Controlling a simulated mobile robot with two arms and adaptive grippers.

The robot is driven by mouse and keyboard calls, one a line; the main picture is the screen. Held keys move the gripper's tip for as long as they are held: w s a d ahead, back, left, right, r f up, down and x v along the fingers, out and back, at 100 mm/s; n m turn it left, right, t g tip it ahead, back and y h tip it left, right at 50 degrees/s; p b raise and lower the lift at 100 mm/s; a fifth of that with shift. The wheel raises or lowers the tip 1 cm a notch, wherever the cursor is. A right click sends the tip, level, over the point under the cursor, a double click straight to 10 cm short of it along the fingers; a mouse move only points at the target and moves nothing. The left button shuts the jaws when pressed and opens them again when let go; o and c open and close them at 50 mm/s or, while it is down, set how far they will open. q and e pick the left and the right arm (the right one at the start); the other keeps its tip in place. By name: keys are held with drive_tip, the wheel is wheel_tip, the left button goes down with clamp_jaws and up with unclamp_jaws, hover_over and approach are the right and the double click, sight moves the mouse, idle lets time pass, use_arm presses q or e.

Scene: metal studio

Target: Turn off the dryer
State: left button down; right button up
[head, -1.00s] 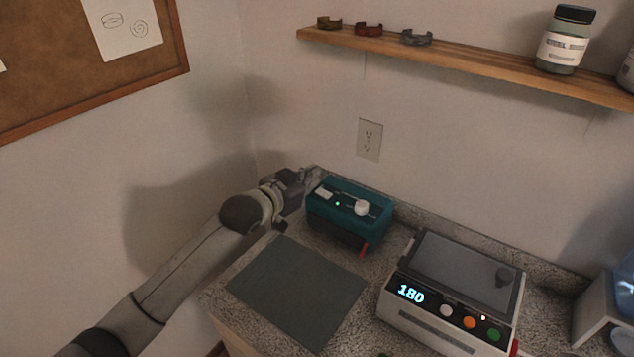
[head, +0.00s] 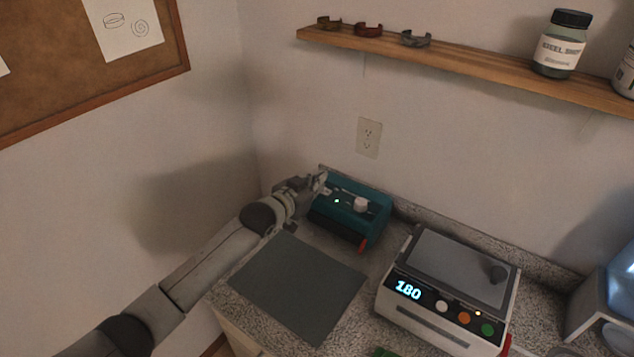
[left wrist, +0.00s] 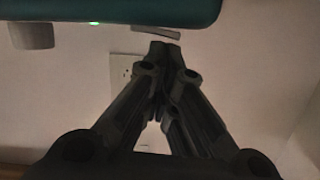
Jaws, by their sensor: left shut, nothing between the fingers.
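A teal box (head: 347,215) stands on the counter by the back wall, with a lit indicator, a pale round knob (head: 361,204) and a red part at its front corner. Neither label nor name shows on it. My left gripper (head: 322,180) is shut and empty at the box's upper left end, partly hiding a pale piece there. In the left wrist view, the shut fingertips (left wrist: 165,46) are close to that pale piece (left wrist: 155,32), under the teal box edge (left wrist: 115,10) with its green light (left wrist: 94,24). I cannot tell whether they touch. My right gripper is not in view.
A white device (head: 430,313) showing 180, with several buttons, stands right of the teal box. A dark mat (head: 298,287) lies in front. A wooden shelf (head: 470,68) hangs above, and an outlet (head: 368,138) is on the wall.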

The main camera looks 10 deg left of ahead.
use_arm(q)
drive_tip(key=shift+a+f+b, duration=0.15)
drive_tip(key=shift+f+b, duration=0.15)
drive_tip(key=shift+f, duration=0.15)
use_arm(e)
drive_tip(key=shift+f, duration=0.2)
use_arm(q)
drive_tip(key=shift+r, duration=0.15)
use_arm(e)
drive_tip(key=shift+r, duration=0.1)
use_arm(q)
drive_tip(key=shift+r+p, duration=0.3)
drive_tip(key=shift+p, duration=0.25)
drive_tip(key=r+p, duration=0.1)
drive_tip(key=r, duration=0.1)
drive_tip(key=r+p, duration=0.1)
drive_tip(key=p, duration=0.1)
drive_tip(key=shift+w+a+r, duration=0.2)
drive_tip(key=shift+r, duration=0.2)
drive_tip(key=b+v, duration=0.3)
drive_tip(key=v, duration=0.7)
drive_tip(key=shift+a+f, duration=0.15)
drive_tip(key=shift+a, duration=0.2)
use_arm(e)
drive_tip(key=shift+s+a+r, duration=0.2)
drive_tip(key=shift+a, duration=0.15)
use_arm(q)
drive_tip(key=shift+f, duration=0.1)
